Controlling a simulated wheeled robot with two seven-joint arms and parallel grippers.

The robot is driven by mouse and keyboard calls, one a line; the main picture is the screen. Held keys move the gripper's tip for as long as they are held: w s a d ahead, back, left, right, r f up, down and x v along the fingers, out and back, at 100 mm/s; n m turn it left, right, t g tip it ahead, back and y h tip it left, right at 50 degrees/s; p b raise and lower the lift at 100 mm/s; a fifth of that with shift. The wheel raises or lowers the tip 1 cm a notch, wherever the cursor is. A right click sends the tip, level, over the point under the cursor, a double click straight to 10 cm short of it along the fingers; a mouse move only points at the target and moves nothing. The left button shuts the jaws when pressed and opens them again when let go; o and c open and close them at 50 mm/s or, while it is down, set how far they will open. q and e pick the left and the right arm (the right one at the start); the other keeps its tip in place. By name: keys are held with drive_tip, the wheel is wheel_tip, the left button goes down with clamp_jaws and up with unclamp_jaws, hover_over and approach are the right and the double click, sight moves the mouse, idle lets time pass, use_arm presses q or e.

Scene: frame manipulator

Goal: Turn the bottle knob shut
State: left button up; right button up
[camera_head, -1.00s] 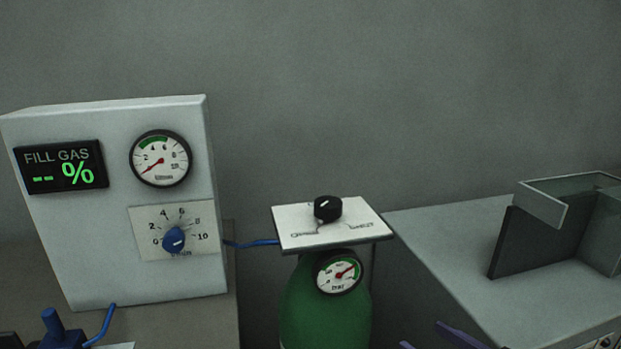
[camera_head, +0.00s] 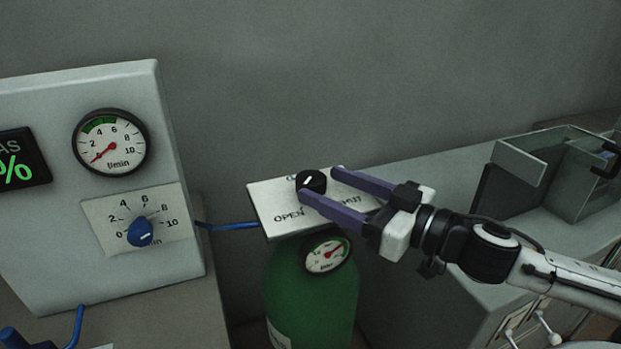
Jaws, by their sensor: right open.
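The black bottle knob (camera_head: 311,181) sits on a white plate (camera_head: 272,202) on top of the green gas bottle (camera_head: 312,290). Its white mark points toward the lower left, on the side of the word OPEN. SHUT, on the right of the plate, is partly covered by my fingers. My right gripper (camera_head: 318,182) comes in from the right with its two purple fingers open. The near fingertip is at the knob's lower edge and the far one is to its upper right; I cannot tell whether either touches. My left gripper is not in view.
A grey panel (camera_head: 60,230) with a flow gauge (camera_head: 110,142) and a blue knob (camera_head: 140,233) stands at the left. A blue hose (camera_head: 230,226) runs to the bottle. A bench (camera_head: 430,180) with a glass-walled box (camera_head: 580,180) is at the right.

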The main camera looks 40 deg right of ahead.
sight(324, 185)
drive_tip(key=shift+x, duration=2.25)
drive_tip(key=shift+c, duration=0.3)
drive_tip(key=c, duration=1)
